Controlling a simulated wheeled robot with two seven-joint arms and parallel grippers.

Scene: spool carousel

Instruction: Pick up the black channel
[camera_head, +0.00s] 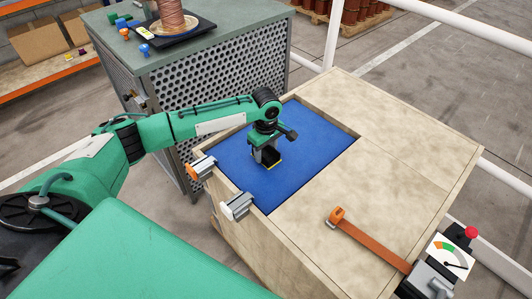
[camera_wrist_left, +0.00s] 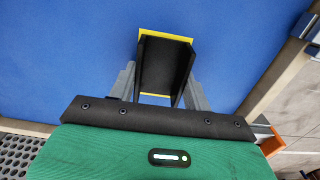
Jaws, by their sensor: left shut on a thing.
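The black channel (camera_wrist_left: 165,68) is a short, dark, U-shaped piece with yellow edges, seen in the left wrist view between the grey fingers of my left gripper (camera_wrist_left: 160,88). The fingers are shut on its two side walls. In the head view my left gripper (camera_head: 265,152) points down over the blue mat (camera_head: 225,155), and the black channel (camera_head: 272,158) shows partly below it, with a yellow edge. The gripper hides much of it. I cannot tell whether the channel touches the mat. My right gripper is not in view.
The blue mat lies in a recess of a wooden box (camera_head: 400,135). Two clamps (camera_head: 236,205) sit on its near left edge. An orange strap (camera_head: 370,240) crosses the wood at right, near a gauge (camera_head: 450,256). A perforated cabinet (camera_head: 225,85) with a copper spool (camera_head: 172,15) stands behind.

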